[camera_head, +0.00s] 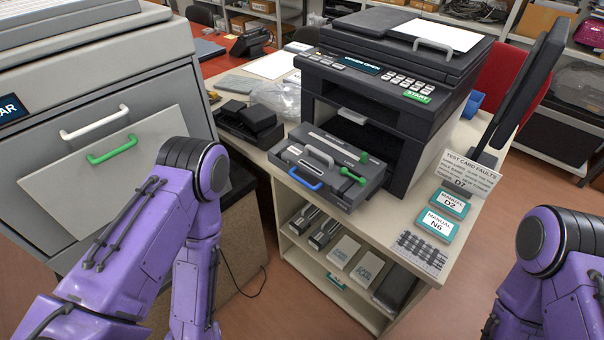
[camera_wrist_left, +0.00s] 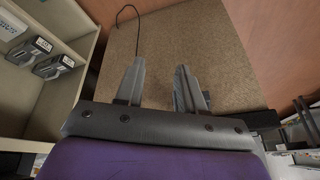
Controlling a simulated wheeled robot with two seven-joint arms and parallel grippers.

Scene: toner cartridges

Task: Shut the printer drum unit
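The printer (camera_head: 385,95) stands on the bench, dark grey, with a small lit display (camera_head: 357,64) that seems to read "cover open". Its front is open, with a dark cavity (camera_head: 360,135). The drum unit (camera_head: 325,168), a grey box with a blue handle (camera_head: 305,179), a grey handle and a green lever (camera_head: 353,174), sticks out of the printer's front. My left gripper (camera_wrist_left: 158,78) is open and empty in the left wrist view, fingers apart over a brown speckled surface. In the head view only my arm links show; both grippers are out of that frame.
A large grey machine (camera_head: 95,90) with a tilted panel carrying white and green handles stands at left. Two teal manuals (camera_head: 437,223), a test card sign (camera_head: 467,172) and a monitor stand right of the printer. Cartridges and boxes (camera_head: 342,250) fill the shelf below.

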